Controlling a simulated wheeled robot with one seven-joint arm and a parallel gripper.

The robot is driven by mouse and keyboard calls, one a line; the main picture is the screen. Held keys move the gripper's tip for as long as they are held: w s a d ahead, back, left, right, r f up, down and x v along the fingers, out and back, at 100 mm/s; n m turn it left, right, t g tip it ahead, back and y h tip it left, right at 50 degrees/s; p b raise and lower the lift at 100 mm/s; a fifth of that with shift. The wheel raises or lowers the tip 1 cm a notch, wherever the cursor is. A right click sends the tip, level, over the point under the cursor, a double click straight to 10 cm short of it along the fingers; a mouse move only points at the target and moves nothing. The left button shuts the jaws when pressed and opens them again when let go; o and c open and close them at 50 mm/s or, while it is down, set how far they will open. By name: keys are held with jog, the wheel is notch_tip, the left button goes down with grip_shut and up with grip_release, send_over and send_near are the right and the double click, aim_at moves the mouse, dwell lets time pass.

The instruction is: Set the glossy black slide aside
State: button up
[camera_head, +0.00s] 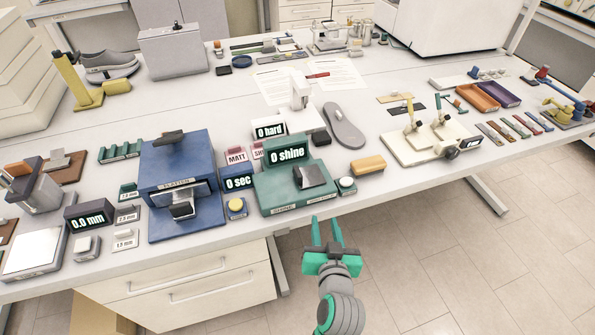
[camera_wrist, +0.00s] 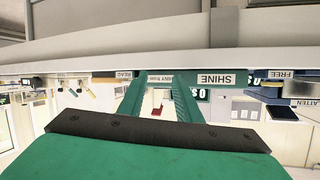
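A long dark grey slide-shaped sole (camera_head: 344,125) lies flat on the bench, right of the hardness device reading "0 hard" (camera_head: 270,130). It looks grey; I cannot tell that it is glossy black. The green shine meter (camera_head: 275,195), reading "0 shine", stands near the front edge with a dark grey block (camera_head: 308,176) on its top. Signs marked MATT (camera_head: 237,155) and SHINY, partly hidden, stand behind. My gripper (camera_head: 327,219) is off the bench's front edge, before the shine meter. Its green fingers are apart and empty, also in the wrist view (camera_wrist: 158,90).
A blue flattening press (camera_head: 180,165) stands left of the shine meter. A yellow-tan block (camera_head: 368,165) and a round white-topped button (camera_head: 347,184) are at its right. A cream test rig (camera_head: 430,143) stands further right. Bare bench lies between the sole and that rig.

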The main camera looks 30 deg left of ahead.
aim_at(299, 173)
jog(key=w+a+r+n+g+y, duration=0.3)
jog(key=a+r+n, duration=0.25)
jog(key=r, duration=0.35)
jog(key=shift+m+h, duration=0.25)
jog(key=shift+h, duration=0.05)
jog(key=x, duration=1.1)
jog(key=shift+s+a+r, duration=0.15)
jog(key=shift+s+a, duration=0.15)
jog(key=shift+a, duration=0.05)
grip_shut()
